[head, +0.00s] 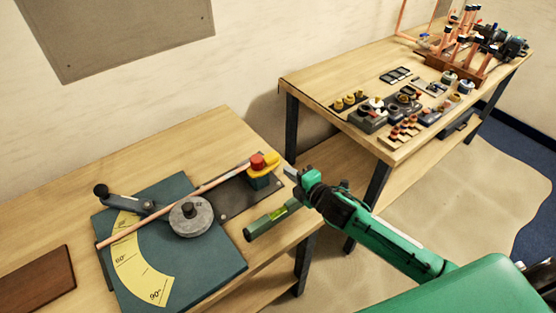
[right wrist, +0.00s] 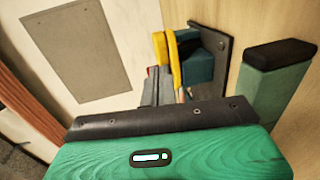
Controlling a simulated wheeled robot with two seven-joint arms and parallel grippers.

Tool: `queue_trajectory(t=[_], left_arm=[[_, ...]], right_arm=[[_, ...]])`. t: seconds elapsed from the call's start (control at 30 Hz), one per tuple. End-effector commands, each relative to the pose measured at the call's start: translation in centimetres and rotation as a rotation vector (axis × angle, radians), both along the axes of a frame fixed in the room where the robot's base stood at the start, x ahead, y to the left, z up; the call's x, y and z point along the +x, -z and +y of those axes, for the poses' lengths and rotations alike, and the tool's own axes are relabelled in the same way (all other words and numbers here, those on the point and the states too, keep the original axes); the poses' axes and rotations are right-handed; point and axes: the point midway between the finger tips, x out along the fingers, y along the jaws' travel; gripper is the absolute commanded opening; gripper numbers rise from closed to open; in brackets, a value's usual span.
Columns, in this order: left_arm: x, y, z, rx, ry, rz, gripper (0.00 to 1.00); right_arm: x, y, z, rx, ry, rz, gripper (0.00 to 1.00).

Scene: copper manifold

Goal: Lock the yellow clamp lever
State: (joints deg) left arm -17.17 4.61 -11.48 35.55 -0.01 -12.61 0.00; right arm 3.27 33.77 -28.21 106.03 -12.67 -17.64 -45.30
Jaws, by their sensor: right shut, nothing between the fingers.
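The yellow clamp lever (head: 270,160) sits on a dark teal clamp block (head: 262,182) at the right end of the bending fixture, beside a red knob (head: 257,162). The copper tube (head: 180,205) runs from the clamp across the fixture. My right gripper (head: 288,172) is shut and empty, just to the right of the lever. In the right wrist view the lever (right wrist: 171,58) stands upright just beyond my right fingertips (right wrist: 161,72); I cannot tell whether they touch it. My left gripper is not in view.
The teal bending plate (head: 220,265) has a yellow angle scale (head: 135,262), a round grey die (head: 190,217) and a black-knobbed handle (head: 102,190). A green bar with a level vial (head: 265,222) lies near the bench's front edge. A second bench (head: 300,80) holds fittings and copper pipework.

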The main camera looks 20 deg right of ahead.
Motion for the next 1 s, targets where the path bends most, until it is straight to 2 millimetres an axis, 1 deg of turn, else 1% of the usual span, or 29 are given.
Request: queue_trajectory(t=[0.03, 0.2, 0.4, 0.6, 1.0], left_arm=[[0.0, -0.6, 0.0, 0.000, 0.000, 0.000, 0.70], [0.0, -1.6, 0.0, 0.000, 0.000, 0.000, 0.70], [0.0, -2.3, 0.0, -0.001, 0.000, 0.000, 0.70], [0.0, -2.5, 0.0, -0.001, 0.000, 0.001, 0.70], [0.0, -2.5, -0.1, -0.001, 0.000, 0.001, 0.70]], right_arm=[[1.0, -0.2, 0.4, 0.002, 0.001, -0.001, 0.00], [3.5, 0.4, 1.3, 0.003, 0.002, 0.001, 0.00], [5.3, 1.0, 1.9, 0.003, 0.002, 0.001, 0.00], [6.0, 1.2, 2.2, 0.002, 0.000, 0.001, 0.00], [6.0, 1.3, 2.1, 0.002, 0.001, 0.001, 0.00]])
